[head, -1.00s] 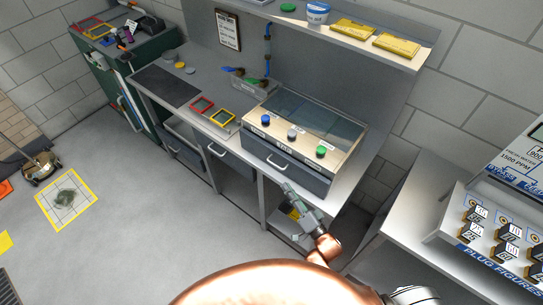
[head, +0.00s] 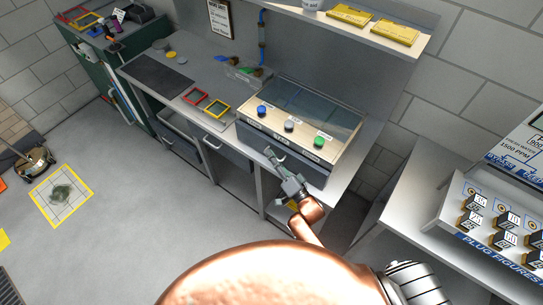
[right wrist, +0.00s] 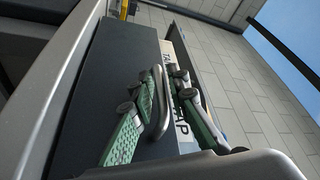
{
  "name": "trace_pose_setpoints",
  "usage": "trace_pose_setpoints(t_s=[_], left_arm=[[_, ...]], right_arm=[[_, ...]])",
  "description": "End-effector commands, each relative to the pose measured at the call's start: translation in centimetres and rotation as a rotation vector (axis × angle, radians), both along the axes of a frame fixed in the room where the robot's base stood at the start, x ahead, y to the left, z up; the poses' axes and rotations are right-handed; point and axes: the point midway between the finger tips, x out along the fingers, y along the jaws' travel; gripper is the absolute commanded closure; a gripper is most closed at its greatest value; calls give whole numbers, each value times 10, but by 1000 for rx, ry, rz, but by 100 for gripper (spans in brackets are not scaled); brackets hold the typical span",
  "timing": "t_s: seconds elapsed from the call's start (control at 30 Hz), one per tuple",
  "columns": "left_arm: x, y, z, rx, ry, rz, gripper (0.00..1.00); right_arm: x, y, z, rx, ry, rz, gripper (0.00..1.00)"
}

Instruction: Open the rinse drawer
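A bench unit with blue, grey and green knobs has a dark drawer front (head: 312,174) below its labelled panel. The drawer looks shut; I cannot read a rinse label. It also shows as a dark face in the right wrist view (right wrist: 115,75). Its bright curved handle (right wrist: 160,104) stands between the green-padded fingers of my right gripper (right wrist: 161,85). The fingers straddle the handle and look apart; the left one is close to it, and contact is unclear. In the head view, my right gripper (head: 271,157) covers part of the handle. My left gripper is not in view.
Another drawer (head: 222,148) with a handle is under the counter to the left. Red (head: 196,96) and yellow (head: 217,108) frames lie on the counter. A plug-figures case (head: 500,225) stands at right. The floor in front is mostly clear.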

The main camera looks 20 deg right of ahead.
Motion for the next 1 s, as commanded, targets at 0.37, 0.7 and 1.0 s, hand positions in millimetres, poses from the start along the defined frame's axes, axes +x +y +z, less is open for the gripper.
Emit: trace_pose_setpoints(t_s=[0.37, 0.7, 1.0], left_arm=[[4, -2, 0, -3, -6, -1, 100], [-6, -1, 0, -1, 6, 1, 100], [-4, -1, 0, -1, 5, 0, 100]], right_arm=[[0, 0, 0, 0, 0, 0, 97], [0, 0, 0, -1, 0, 0, 100], [-1, 1, 0, 0, -1, 0, 100]])
